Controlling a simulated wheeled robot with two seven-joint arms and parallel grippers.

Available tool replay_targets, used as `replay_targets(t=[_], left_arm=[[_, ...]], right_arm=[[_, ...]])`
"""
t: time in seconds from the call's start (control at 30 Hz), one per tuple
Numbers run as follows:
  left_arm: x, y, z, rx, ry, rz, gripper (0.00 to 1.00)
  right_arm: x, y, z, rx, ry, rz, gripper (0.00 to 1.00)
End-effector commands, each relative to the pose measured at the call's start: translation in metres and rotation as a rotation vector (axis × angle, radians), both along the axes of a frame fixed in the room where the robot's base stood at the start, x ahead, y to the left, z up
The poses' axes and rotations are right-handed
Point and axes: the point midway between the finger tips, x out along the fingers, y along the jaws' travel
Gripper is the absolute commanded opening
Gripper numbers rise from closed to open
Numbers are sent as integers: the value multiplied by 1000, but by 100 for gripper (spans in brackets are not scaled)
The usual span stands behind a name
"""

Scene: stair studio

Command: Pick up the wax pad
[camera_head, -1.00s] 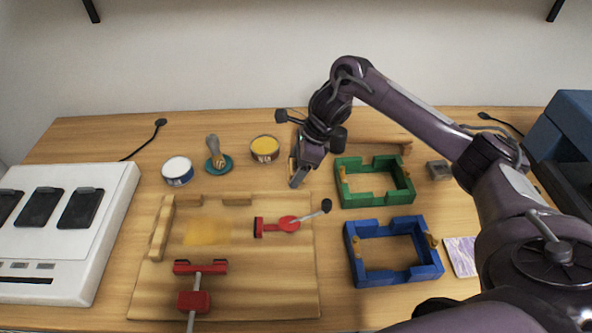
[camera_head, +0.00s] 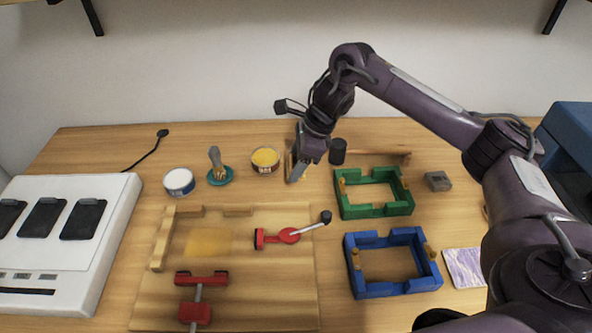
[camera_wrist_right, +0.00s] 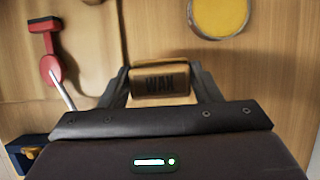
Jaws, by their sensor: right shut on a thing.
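The wax pad (camera_wrist_right: 160,82) is a tan block marked "WAX". In the right wrist view it sits between the two fingers of my right gripper (camera_wrist_right: 160,88), which is shut on it. In the head view my right gripper (camera_head: 297,168) is at the back middle of the table, right of the yellow tin, and its fingers largely hide the pad. I cannot tell whether the pad touches the table. My left gripper is not in view.
The yellow wax tin (camera_head: 265,160) stands close left of my right gripper; a brush (camera_head: 217,170) and white tin (camera_head: 179,182) are further left. The green frame (camera_head: 375,211) and blue frame (camera_head: 358,286) lie to the right. The clamp board (camera_head: 240,300) is in front.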

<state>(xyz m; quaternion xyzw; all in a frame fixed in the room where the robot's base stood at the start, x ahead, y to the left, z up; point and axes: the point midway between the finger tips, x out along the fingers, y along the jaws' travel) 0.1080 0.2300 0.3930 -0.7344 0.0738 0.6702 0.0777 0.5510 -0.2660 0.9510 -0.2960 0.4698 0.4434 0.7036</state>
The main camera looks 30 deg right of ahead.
Motion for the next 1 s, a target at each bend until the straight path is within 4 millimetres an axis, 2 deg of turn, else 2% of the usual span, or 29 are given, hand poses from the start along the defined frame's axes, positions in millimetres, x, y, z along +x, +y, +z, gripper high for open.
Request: replay_targets(t=[0.03, 0.1, 0.5, 0.73, 1.0], left_arm=[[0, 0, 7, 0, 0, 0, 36], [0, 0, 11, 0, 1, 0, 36], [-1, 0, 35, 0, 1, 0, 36], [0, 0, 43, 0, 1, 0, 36], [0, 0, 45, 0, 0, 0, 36]], right_arm=[[2, -1, 17, -3, -7, -1, 31], [1, -1, 33, -3, -7, 0, 31], [1, -1, 111, -2, -5, -1, 31], [0, 0, 136, -1, -2, -1, 31], [0, 0, 145, 0, 0, -1, 31]])
